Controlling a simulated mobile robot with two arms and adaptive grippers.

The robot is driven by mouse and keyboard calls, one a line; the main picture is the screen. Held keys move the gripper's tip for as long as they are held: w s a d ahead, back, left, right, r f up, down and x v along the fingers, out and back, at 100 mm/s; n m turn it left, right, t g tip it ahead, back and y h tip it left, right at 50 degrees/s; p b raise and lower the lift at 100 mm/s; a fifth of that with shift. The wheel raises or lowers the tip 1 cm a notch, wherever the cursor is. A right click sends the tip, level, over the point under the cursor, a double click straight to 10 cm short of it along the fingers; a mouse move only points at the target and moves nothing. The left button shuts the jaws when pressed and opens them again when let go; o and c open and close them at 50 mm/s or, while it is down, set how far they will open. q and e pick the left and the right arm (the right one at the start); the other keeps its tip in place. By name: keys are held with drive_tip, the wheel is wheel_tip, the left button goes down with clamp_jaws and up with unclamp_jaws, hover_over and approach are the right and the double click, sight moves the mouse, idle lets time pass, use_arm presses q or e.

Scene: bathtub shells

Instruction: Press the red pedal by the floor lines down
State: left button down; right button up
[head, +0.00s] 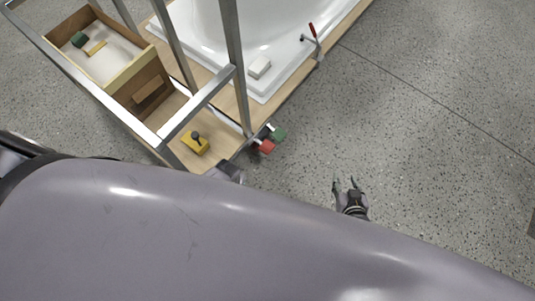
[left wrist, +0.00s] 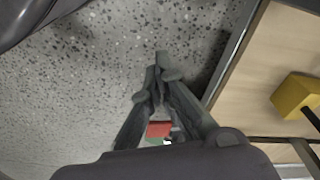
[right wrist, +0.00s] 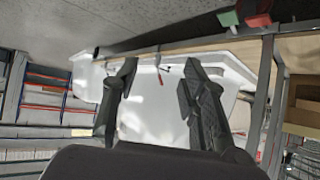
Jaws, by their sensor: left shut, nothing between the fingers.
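The red pedal (head: 266,146) sits low at the front corner of the bathtub stand in the head view, beside a green pedal (head: 279,135). The red pedal also shows in the left wrist view (left wrist: 158,129), partly hidden behind my fingers, and in the right wrist view (right wrist: 258,20). My left gripper (left wrist: 160,75) is shut and empty. In the head view only a dark part of the left arm's end shows, just left of the red pedal; contact cannot be told. My right gripper (head: 344,182) is open and empty over the floor, right of the pedals.
A white bathtub (head: 275,82) on a wooden deck has a red-handled lever (head: 313,32). A metal frame (head: 234,45) rises near the pedals. A yellow block with a dark knob (head: 195,144) and a wooden bin (head: 140,72) stand left. The floor at right is clear.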

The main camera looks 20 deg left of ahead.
drive_tip(key=w+a+r+t+y+b, duration=0.15)
drive_tip(key=w+r+t+b, duration=0.25)
drive_tip(key=w+r+b, duration=0.4)
use_arm(q)
drive_tip(key=w+d+n+b, duration=0.1)
drive_tip(key=w+b, duration=0.2)
drive_tip(key=w, duration=0.3)
drive_tip(key=w+d+n+b, duration=0.1)
drive_tip(key=w+d+b, duration=0.1)
drive_tip(key=w, duration=0.5)
drive_tip(key=w+d+n+b, duration=0.1)
drive_tip(key=w+d+b, duration=0.1)
drive_tip(key=w+b, duration=0.2)
drive_tip(key=shift+w+d+r+y, duration=0.1)
drive_tip(key=shift+w+y, duration=0.05)
drive_tip(key=shift+w, duration=0.75)
drive_tip(key=shift+w+d+y, duration=0.1)
drive_tip(key=shift+w+y, duration=0.05)
drive_tip(key=shift+w, duration=0.7)
drive_tip(key=shift+r, duration=0.15)
use_arm(e)
drive_tip(key=s+r+t+y, duration=0.1)
drive_tip(key=s+r+t, duration=0.2)
drive_tip(key=r, duration=1)
drive_tip(key=s+r+t+y, duration=0.1)
drive_tip(key=r+t, duration=0.5)
drive_tip(key=r, duration=0.8)
drive_tip(key=shift+s+a, duration=0.4)
drive_tip(key=shift+s, duration=0.5)
drive_tip(key=shift+y, duration=0.25)
